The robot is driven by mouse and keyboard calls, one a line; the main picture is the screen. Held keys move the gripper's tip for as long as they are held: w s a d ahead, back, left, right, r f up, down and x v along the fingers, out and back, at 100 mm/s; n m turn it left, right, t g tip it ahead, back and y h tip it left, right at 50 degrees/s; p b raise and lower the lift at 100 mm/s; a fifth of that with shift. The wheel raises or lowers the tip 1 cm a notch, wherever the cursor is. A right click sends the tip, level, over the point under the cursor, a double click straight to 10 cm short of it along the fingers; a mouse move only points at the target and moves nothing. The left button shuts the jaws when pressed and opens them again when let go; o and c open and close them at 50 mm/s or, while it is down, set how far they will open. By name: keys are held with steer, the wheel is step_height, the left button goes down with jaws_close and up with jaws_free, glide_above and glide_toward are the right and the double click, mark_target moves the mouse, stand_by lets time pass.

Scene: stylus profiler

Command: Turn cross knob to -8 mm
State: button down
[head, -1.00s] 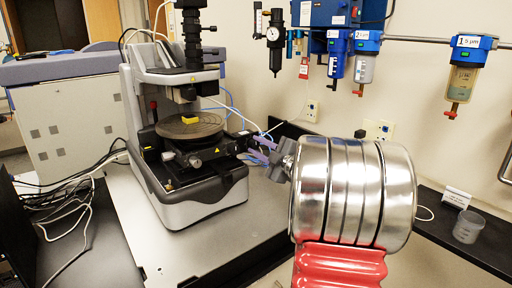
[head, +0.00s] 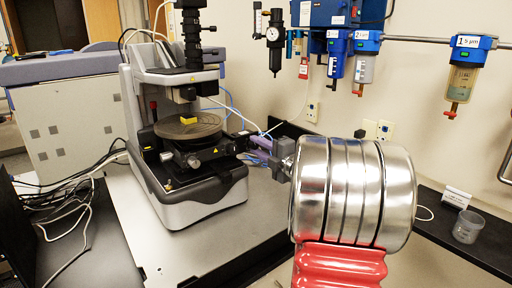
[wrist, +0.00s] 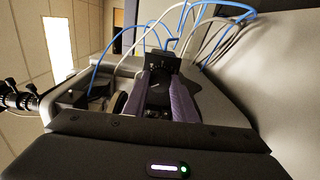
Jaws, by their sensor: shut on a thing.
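The stylus profiler (head: 170,190) stands on the bench in the left half of the head view. Its round stage (head: 165,134) carries a small yellow block (head: 188,122). My gripper (head: 250,150) reaches in from the right to the knob at the stage's right side. In the wrist view, its two purple fingers (wrist: 162,90) are shut on the dark cross knob (wrist: 160,82), one on each side. The knob is mostly hidden by the fingers in the head view. I cannot read any scale or millimetre value.
Blue-topped air filters (head: 338,55) and a gauge (head: 273,36) hang on the wall. A clear cup (head: 467,227) stands on the dark shelf at right. Cables (head: 75,205) lie left of the profiler. The bench front is clear.

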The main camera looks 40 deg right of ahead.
steer(key=n, duration=0.5)
steer(key=shift+n, duration=0.3)
steer(key=c, duration=1.5)
jaws_free()
steer(key=shift+o, duration=0.2)
steer(key=shift+s, duration=0.1)
steer(key=s, duration=0.7)
steer(key=shift+s+a, duration=0.4)
steer(key=shift+a, duration=0.05)
steer(key=shift+s, duration=0.15)
steer(key=s+a, duration=0.1)
steer(key=s, duration=1.2)
steer(key=shift+s+a, duration=0.2)
steer(key=shift+a, duration=0.05)
